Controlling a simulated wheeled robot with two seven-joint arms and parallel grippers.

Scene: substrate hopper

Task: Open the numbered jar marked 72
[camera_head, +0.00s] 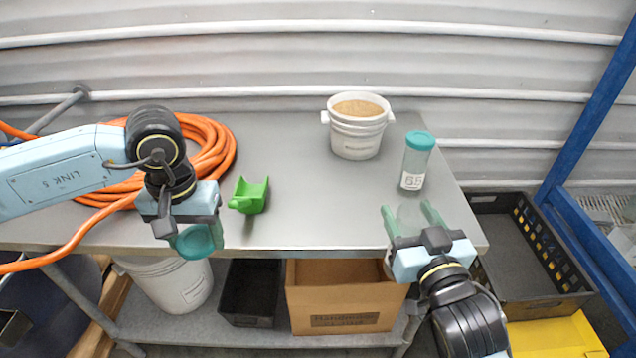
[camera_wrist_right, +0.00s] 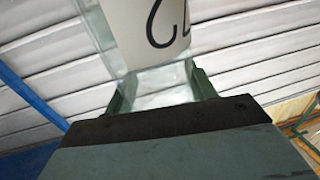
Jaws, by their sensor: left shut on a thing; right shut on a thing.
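My left gripper (camera_head: 197,238) is shut on a round teal lid (camera_head: 194,243) and holds it in front of the table's front edge, at the left. My right gripper (camera_head: 412,216) is shut on a clear jar (camera_head: 411,218) near the table's front right corner. No lid shows on this jar. In the right wrist view its white label (camera_wrist_right: 160,30) shows a digit that looks like a 2; the rest of the number is cut off. The lid and the held jar are far apart.
A white bucket of brown substrate (camera_head: 357,137) stands at the back of the grey table (camera_head: 300,200). A green scoop (camera_head: 250,195) lies near the front edge. An orange hose (camera_head: 205,150) is coiled at the left. The table's middle is clear. A cardboard box (camera_head: 345,300) sits below.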

